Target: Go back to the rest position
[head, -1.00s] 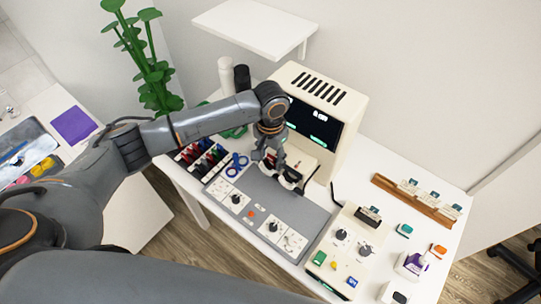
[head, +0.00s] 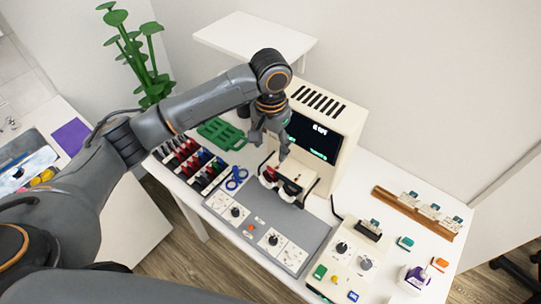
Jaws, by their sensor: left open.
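My left gripper (head: 270,147) hangs in front of the cream machine with a dark screen (head: 316,135), fingers pointing down. It is open, with nothing seen between its fingers. It appears above a small cream device with dark round parts (head: 290,176), apart from it as far as I can tell. The left arm reaches in from the left over the white table (head: 380,170). My right gripper is not in view.
A grey panel with dials (head: 272,222) lies in front. A rack of red and dark pieces (head: 188,160), blue rings (head: 237,178) and a green tray (head: 222,133) are left. A wooden rail (head: 415,211) and a control box (head: 345,256) are right. A white shelf (head: 255,36) is above.

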